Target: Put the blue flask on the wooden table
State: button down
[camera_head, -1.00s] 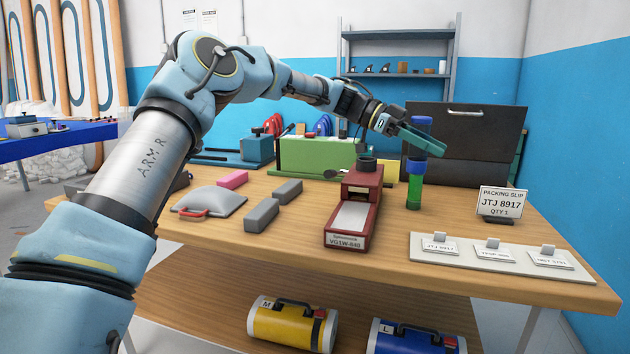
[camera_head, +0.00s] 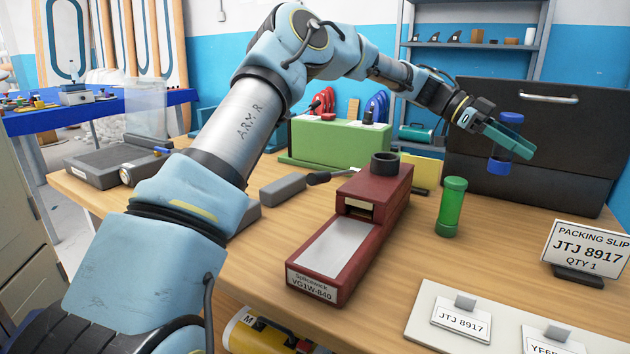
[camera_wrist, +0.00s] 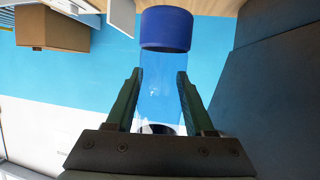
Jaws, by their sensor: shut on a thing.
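The blue flask (camera_head: 499,166) has blue ends and a clear blue body. My gripper (camera_head: 508,142) is shut on its middle and holds it upright above the wooden table (camera_head: 405,240), in front of the dark case in the picture. In the wrist view one blue end of the flask (camera_wrist: 166,30) shows beyond the fingertips, and its clear body runs between the two fingers (camera_wrist: 160,90). The fingers hide part of its middle in the head view. The wooden table has bare wood around the green flask.
A green flask (camera_head: 451,206) stands upright below and left of my gripper. A red device (camera_head: 362,215), a white label board (camera_head: 425,318), a packing slip stand (camera_head: 585,250), a green box (camera_head: 335,143) and a dark case (camera_head: 560,105) occupy the wooden table.

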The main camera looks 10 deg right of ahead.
notch_tip(320, 180, down, 2)
jog(key=p, duration=0.1)
send_over(497, 225)
jog(key=shift+s+a+f, duration=0.1)
jog(key=shift+s+f, duration=0.05)
jog(key=shift+f, duration=5)
jog(key=shift+c, duration=1.4)
grip_release()
jog(key=b+v, duration=0.1)
jog(key=v, duration=0.6)
jog(key=shift+a, duration=0.1)
jog(key=shift+r, duration=0.1)
